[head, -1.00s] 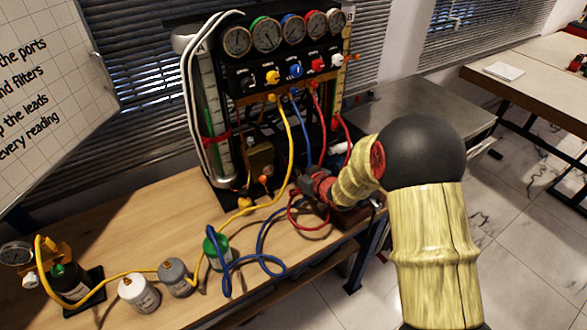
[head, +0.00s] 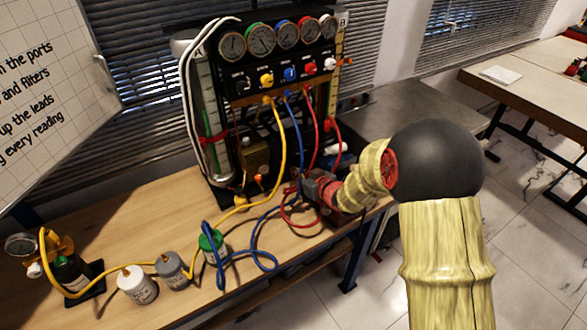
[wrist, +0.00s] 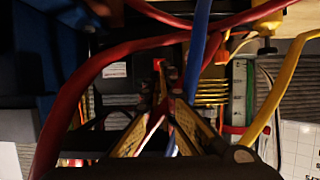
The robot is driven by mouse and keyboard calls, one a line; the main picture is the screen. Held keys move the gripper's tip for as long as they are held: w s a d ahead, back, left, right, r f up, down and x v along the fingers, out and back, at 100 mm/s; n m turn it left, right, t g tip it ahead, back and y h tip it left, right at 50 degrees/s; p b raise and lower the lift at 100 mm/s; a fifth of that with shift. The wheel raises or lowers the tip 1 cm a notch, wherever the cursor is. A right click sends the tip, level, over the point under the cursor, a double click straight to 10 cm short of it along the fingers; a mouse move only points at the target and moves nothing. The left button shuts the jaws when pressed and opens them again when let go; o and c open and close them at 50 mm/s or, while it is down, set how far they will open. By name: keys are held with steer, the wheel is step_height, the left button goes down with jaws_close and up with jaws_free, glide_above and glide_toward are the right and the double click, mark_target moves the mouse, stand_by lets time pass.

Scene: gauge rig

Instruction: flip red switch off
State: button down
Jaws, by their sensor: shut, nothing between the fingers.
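A small red piece that looks like the red switch (wrist: 158,65) shows in the wrist view, on a dark part of the rig just beyond my fingertips. Its on or off position is too small to tell. In the head view I cannot make it out; my gripper and the hoses cover that area. My gripper (wrist: 152,98) is shut and empty, its fingertips close together and pointing at the red piece. I cannot tell whether they touch it. In the head view my gripper (head: 308,186) is low at the front right of the gauge rig (head: 290,75), among the hoses.
A red hose (wrist: 85,75) and a blue hose (wrist: 197,50) cross close to my fingers. A yellow hose (head: 278,150) hangs down the rig's front. Grey, white and green-topped canisters stand on the wooden bench (head: 135,225) at left. The bench front is partly clear.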

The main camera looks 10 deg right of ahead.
steer(key=p+v, duration=0.1)
steer(key=v, duration=0.6)
steer(key=shift+p, duration=0.35)
steer(key=shift+s+d+r, duration=0.1)
steer(key=shift+s+d, duration=0.05)
steer(key=s+d+r+m+g+h, duration=0.1)
steer(key=s+d+r+h, duration=0.1)
steer(key=s+r+h, duration=0.3)
steer(key=s+d+r+m+g, duration=0.1)
steer(key=s+d+r, duration=0.2)
steer(key=r, duration=0.5)
steer(key=s+a+r+g, duration=0.1)
steer(key=s+a, duration=0.1)
steer(key=s, duration=0.6)
steer(key=s+a+r+m+g, duration=0.1)
steer(key=s+a+r+g, duration=0.1)
steer(key=s, duration=0.7)
steer(key=s+a+r+g, duration=0.1)
steer(key=s+a+g, duration=0.1)
steer(key=s, duration=0.6)
steer(key=shift+s+a+r+m+y, duration=0.15)
steer(key=shift+s+a+m+y, duration=0.15)
steer(key=shift+a+y, duration=0.1)
